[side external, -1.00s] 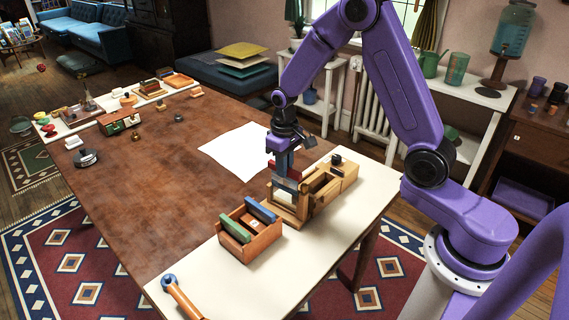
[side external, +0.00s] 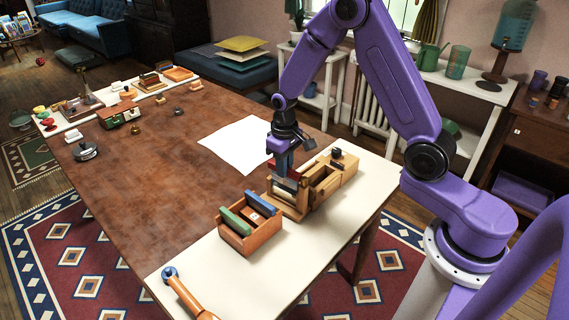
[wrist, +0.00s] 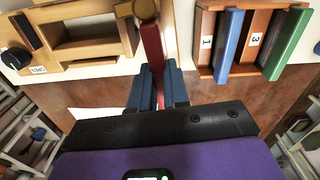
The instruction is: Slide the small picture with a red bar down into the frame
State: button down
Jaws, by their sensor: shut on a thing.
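My gripper (side external: 284,170) is shut on the small picture with a red bar (side external: 286,184). In the wrist view the red bar (wrist: 153,52) stands between my two blue-grey fingers (wrist: 157,92). The pale wooden frame (side external: 295,213) is on the cream strip of the table. The picture is upright at the frame's left end, its lower part hidden behind wood. I cannot tell how deep it sits. The wrist view shows the wooden piece (wrist: 95,50) at upper left.
A reddish wooden rack (side external: 240,243) stands to the left, with a green bar (side external: 235,221) and a blue bar (side external: 262,206) in it. A wooden-handled tool (side external: 187,297) lies at the front corner. White paper (side external: 235,143) lies behind; the brown tabletop's middle is clear.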

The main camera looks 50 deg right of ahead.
jog(key=shift+f, duration=1.85)
jog(key=c, duration=1)
grip_release()
jog(key=shift+c, duration=0.2)
jog(key=shift+r, duration=0.1)
notch_tip(320, 180, up, 17)
jog(key=s+a+r+n, duration=0.2)
jog(key=s+a+n, duration=0.45)
jog(key=s, duration=0.75)
jog(key=s+d+n, duration=0.1)
jog(key=s+n, duration=0.4)
jog(key=s, duration=1.1)
jog(key=shift+s+d+f, duration=0.2)
jog(key=shift+s+f, duration=0.15)
